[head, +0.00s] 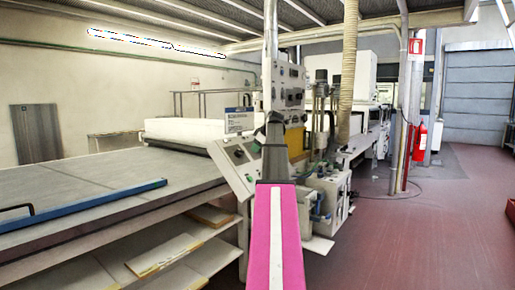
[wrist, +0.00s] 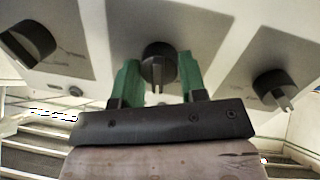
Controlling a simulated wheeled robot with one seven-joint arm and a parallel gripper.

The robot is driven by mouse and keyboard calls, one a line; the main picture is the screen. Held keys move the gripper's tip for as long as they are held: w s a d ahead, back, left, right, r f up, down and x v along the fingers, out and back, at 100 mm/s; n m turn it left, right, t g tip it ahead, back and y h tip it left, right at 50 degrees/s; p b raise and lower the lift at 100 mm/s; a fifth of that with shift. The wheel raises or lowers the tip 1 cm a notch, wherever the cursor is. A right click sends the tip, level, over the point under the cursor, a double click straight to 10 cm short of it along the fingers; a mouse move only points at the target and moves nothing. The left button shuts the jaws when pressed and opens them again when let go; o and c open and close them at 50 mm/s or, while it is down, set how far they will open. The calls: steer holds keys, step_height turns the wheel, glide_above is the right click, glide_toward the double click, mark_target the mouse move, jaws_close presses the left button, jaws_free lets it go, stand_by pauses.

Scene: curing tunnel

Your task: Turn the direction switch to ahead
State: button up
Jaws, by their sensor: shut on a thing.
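Three black rotary knobs sit on a pale panel in the wrist view: a left knob (wrist: 28,42), a middle knob (wrist: 158,62) and a right knob (wrist: 275,88). My gripper (wrist: 158,72) has its green fingers on either side of the middle knob and is shut on it. The markings by the knobs are too small to read, so I cannot tell by label which is the direction switch or which position it points to. In the head view, the sloped control panel (head: 240,162) is partly hidden behind my arm, and the gripper cannot be made out.
A long grey table (head: 90,185) with a blue bar (head: 90,203) lies left of the panel. Shelves with boards (head: 165,252) are below it. Machine units (head: 328,190) and a corrugated hose (head: 348,70) stand behind. The red floor (head: 430,230) at right is mostly clear.

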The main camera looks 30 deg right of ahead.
steer(key=m, duration=0.5)
steer(key=shift+w+d+g+y, duration=0.1)
steer(key=shift+g+y, duration=0.2)
steer(key=m, duration=0.4)
steer(key=shift+m+y, duration=0.4)
steer(key=shift+m, duration=0.3)
steer(key=o, duration=0.9)
steer(key=v, duration=1.1)
steer(key=shift+w, duration=0.15)
